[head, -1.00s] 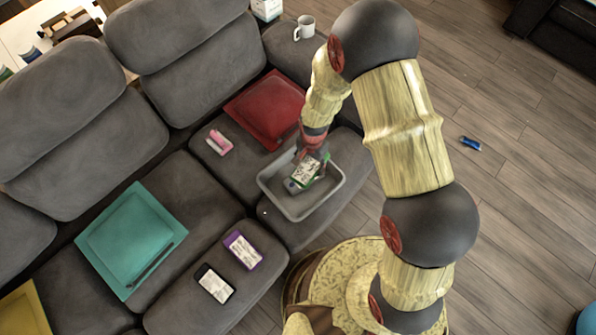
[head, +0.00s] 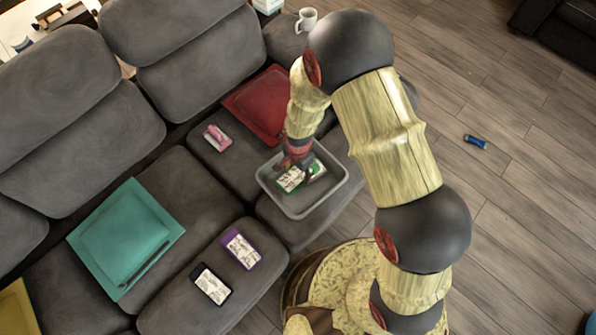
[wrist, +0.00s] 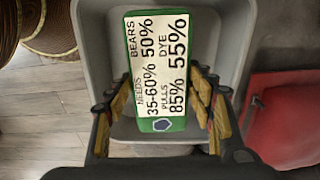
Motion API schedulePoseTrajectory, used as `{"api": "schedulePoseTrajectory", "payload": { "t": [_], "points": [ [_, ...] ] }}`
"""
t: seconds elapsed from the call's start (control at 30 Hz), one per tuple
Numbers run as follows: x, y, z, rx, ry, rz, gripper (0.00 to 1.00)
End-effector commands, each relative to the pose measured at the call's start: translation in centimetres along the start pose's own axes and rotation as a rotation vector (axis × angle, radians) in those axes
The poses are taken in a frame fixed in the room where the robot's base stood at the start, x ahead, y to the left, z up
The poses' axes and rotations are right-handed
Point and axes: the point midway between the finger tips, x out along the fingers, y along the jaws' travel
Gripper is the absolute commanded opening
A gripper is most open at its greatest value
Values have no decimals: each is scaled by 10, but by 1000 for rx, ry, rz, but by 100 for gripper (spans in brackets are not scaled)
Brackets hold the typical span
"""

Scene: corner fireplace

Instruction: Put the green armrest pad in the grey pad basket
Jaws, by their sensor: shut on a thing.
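The green armrest pad (head: 291,181) has a white label with black print on its face. My gripper (head: 301,168) is shut on it; in the wrist view the pad (wrist: 156,70) sits between the fingers (wrist: 162,95). The grey pad basket (head: 301,215) stands on the sofa seat, and its pale wall shows around the pad in the wrist view (wrist: 92,30). The pad appears within the basket's outline. I cannot tell whether it touches the basket floor.
A pink pad (head: 217,138), a purple pad (head: 241,249) and a black pad (head: 211,285) lie on the seats. A red tray (head: 258,104) is behind the basket, a teal tray (head: 125,240) to the left. A white mug (head: 306,20) stands farther back. A blue object (head: 475,142) lies on the floor.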

Motion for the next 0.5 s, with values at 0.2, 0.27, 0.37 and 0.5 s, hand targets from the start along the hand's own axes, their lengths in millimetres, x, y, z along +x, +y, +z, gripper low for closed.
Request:
{"api": "schedulePoseTrajectory", "payload": {
  "t": [0.2,0.27,0.37,0.5],
  "points": [
    [9,-1,0,0,1,-2,28],
    [9,-1,0,0,1,-2,28],
    [8,-1,0,0,1,-2,28],
    [8,-1,0,0,1,-2,60]
  ]
}}
